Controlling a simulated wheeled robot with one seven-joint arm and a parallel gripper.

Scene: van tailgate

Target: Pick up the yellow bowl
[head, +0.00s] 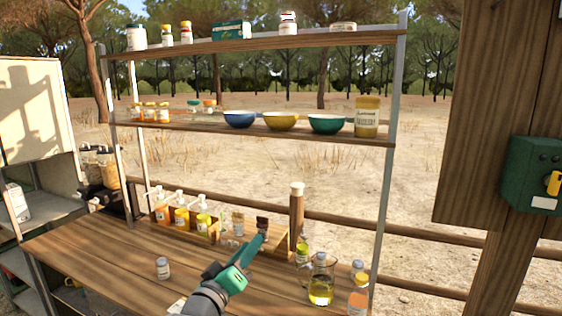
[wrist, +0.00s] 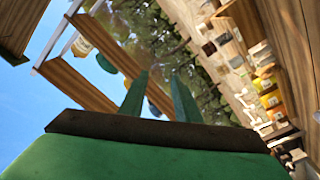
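The yellow bowl (head: 281,121) sits on the middle shelf (head: 220,125), between a blue bowl (head: 240,119) and a green bowl (head: 326,124). My gripper (head: 258,241) is over the wooden counter, below the shelf and apart from the bowl. In the wrist view, my gripper (wrist: 160,86) shows two green fingers standing apart with nothing between them.
A yellow-lidded jar (head: 367,116) stands right of the green bowl. On the counter (head: 110,260) are a glass jug (head: 320,282), a small jar (head: 163,268) and a wooden caddy of bottles. A tall wooden mill (head: 296,215) stands near my gripper. The top shelf (head: 250,43) is overhead.

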